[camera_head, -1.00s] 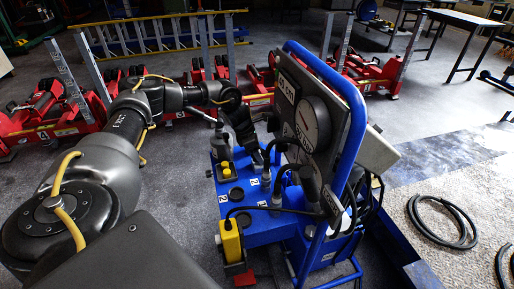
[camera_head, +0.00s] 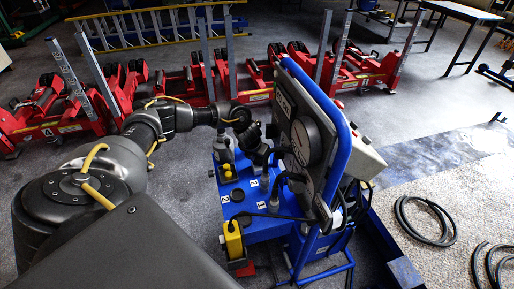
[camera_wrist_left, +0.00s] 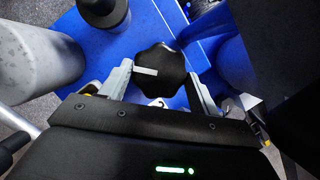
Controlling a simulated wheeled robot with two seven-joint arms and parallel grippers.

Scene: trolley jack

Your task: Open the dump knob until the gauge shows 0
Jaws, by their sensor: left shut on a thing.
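The dump knob (camera_wrist_left: 158,70) is a black lobed knob with a white line on top, above the blue unit in the left wrist view. My left gripper (camera_wrist_left: 160,86) is shut on it, with one finger on either side. In the head view my left gripper (camera_head: 262,157) is at the blue pump unit (camera_head: 238,205), beside the gauge panel, and the knob is hard to make out there. The round gauge (camera_head: 313,141) is seen at a steep slant and looks dark, so its needle and reading cannot be told. My right gripper is out of view.
A blue tube frame (camera_head: 343,140) and a grey box (camera_head: 362,158) stand right of the panel. A yellow box (camera_head: 233,240) hangs on the unit's front. Red trolley jacks (camera_head: 60,120) line the back. Black hoses (camera_head: 425,222) lie on the floor at right.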

